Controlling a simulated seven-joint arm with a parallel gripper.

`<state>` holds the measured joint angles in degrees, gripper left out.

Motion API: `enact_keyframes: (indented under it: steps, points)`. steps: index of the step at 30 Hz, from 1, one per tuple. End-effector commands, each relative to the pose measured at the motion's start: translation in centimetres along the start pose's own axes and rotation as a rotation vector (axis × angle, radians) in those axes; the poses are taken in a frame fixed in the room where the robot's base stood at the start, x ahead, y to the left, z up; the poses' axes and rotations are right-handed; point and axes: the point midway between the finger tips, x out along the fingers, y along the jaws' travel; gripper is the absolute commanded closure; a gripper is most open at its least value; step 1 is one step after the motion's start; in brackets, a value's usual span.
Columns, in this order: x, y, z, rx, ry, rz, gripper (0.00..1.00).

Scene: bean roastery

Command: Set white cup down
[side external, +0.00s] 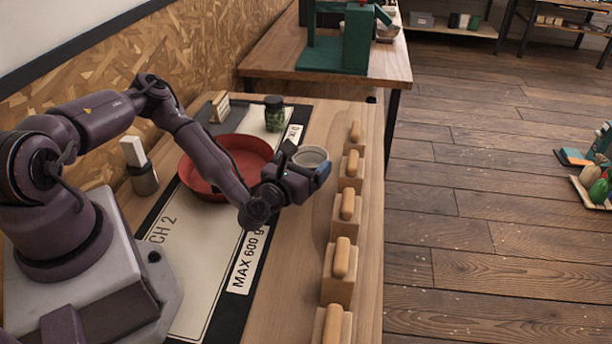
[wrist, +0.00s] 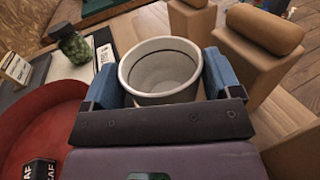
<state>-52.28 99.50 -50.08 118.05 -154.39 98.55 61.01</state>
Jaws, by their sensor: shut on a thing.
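The white cup (side external: 312,156) is held in my gripper (side external: 308,172) near the right side of the bench, beside the row of wooden blocks. In the wrist view the cup (wrist: 160,70) is upright and looks empty, with a dark line around its inner wall. The blue finger pads of my gripper (wrist: 162,92) press on its left and right sides. The cup's base is mostly hidden by the gripper, so I cannot tell whether it touches the bench.
A large red bowl (side external: 227,150) lies left of the gripper on the printed mat (side external: 208,240). Several wooden blocks with rounded tops (side external: 347,206) line the bench's right edge. A green-filled jar (side external: 274,114) and a small card holder (side external: 220,107) stand behind. A container (side external: 144,178) stands left.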

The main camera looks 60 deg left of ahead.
Motion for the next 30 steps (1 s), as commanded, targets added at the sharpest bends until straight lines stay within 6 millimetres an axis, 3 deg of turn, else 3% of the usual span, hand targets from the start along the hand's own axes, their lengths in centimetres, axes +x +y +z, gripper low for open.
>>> enact_keyframes:
  steps: [6,19,20,21,30]
  points:
    - [0.0,0.0,-2.9,-0.001,-0.002,0.0,0.46]
    - [0.0,0.0,-3.4,0.0,-0.001,-0.001,0.46]
    - [0.0,0.0,-3.4,0.0,0.0,-0.001,0.09]
    - [0.0,0.0,-3.4,0.0,0.0,-0.001,0.0]
    - [0.0,0.0,-3.0,-0.001,-0.001,-0.001,0.0]
